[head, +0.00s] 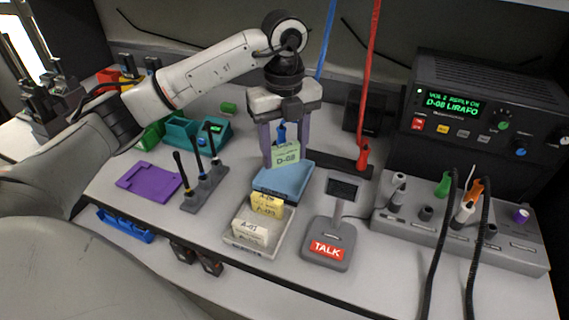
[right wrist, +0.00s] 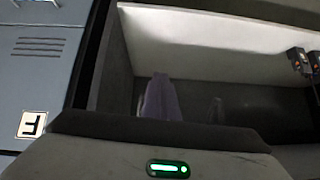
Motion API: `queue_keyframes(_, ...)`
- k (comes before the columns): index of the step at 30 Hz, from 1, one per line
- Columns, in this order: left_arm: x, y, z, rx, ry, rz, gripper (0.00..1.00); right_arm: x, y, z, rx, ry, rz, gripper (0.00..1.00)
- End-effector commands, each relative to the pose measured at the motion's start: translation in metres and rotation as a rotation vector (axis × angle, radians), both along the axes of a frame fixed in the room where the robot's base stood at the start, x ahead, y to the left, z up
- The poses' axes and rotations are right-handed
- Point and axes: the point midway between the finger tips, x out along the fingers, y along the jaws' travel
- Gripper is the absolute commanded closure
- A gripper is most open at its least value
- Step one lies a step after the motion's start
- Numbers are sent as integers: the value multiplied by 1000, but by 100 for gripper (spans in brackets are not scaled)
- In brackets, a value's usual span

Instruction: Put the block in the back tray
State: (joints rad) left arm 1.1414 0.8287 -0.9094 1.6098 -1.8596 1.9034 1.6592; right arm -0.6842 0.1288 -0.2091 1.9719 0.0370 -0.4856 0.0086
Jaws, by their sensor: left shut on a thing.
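A pale green block marked D-02 (head: 286,155) is between the fingers of my left gripper (head: 284,150). The left gripper is shut on it, pointing down, with the block upright at the back edge of the blue tray (head: 283,182). I cannot tell whether the block touches the tray. In front is a pale tray (head: 250,246) with yellow blocks (head: 266,205) and a cream block marked A-01 (head: 250,232). A purple finger of my right gripper (right wrist: 162,98) shows in the right wrist view; its opening is unclear.
A TALK pedestal (head: 327,248) stands right of the trays. A rack of black tools (head: 205,188) and a purple plate (head: 150,182) lie left. A black radio (head: 485,110) and a grey panel with knobs and cables (head: 460,225) fill the right. Red and blue cables hang behind.

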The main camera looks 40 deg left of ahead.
Motion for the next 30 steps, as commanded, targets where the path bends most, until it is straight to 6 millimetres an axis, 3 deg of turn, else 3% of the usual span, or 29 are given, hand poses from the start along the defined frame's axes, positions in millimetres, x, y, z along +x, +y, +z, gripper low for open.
queue_keyframes(9, -1, 0, -37, 1, 2, -1, 71, -1, 0, -1, 1, 3, 0, 100)
queue_keyframes(20, 0, 0, -42, 1, -1, -1, 71, -2, 0, -4, 0, 4, 0, 100)
queue_keyframes(21, 0, 0, -40, 1, -1, -1, 42, -2, 0, -3, 0, 5, 0, 100)
queue_keyframes(23, 0, 0, -40, 1, -1, -1, 32, -2, 0, -3, 0, 5, 0, 100)
queue_keyframes(30, 0, 0, -40, 1, -1, -1, 30, -2, 0, -3, 0, 5, 0, 100)
